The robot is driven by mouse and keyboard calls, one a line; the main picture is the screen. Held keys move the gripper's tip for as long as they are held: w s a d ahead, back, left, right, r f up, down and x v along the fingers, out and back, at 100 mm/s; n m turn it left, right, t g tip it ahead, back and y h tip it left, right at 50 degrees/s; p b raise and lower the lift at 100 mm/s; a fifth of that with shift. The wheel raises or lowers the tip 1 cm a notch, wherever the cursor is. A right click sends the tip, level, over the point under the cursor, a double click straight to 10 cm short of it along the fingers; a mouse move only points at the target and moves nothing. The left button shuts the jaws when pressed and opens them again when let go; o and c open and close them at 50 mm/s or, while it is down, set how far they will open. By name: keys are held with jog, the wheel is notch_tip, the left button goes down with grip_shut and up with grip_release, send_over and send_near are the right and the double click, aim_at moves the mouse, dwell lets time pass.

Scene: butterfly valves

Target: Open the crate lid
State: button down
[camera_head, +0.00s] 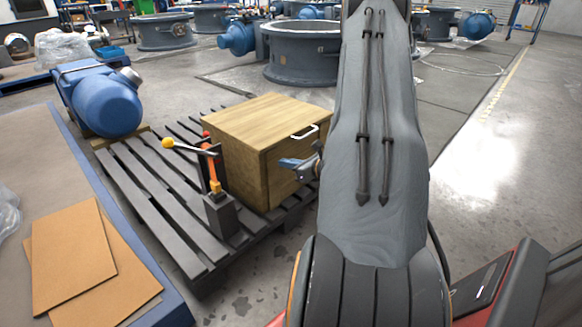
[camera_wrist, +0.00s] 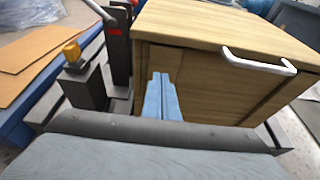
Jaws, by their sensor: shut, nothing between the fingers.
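The wooden crate (camera_head: 235,165) stands on a dark slatted pallet, its light wood lid (camera_head: 262,118) lying flat and closed. A white bar handle (camera_head: 305,132) is fixed at the lid's front edge; in the wrist view the handle (camera_wrist: 258,62) is at upper right. My gripper (camera_head: 285,163) has blue fingers and is in front of the crate's front face, below and left of the handle. In the wrist view the fingers (camera_wrist: 160,85) are together, empty, pointing at the crate front. I cannot tell whether they touch it.
A lever clamp with an orange part (camera_head: 213,172) and yellow knob stands on the pallet (camera_head: 150,190) left of the crate. A blue motor (camera_head: 107,102) sits behind it. A table with cardboard sheets (camera_head: 75,255) is at left. Open floor lies to the right.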

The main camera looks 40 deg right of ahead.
aim_at(270, 154)
jog(key=b+x, duration=0.1)
jog(key=x, duration=0.4)
jog(key=shift+w+a+f+b, duration=0.1)
jog(key=shift+w+f+b, duration=0.15)
jog(key=shift+b, duration=0.1)
notch_tip(270, 154, up, 4)
jog(key=shift+s+f, duration=0.15)
jog(key=shift+f, duration=0.1)
jog(key=shift+r, duration=0.45)
jog(key=shift+s+r, duration=0.1)
jog(key=shift+r, duration=0.05)
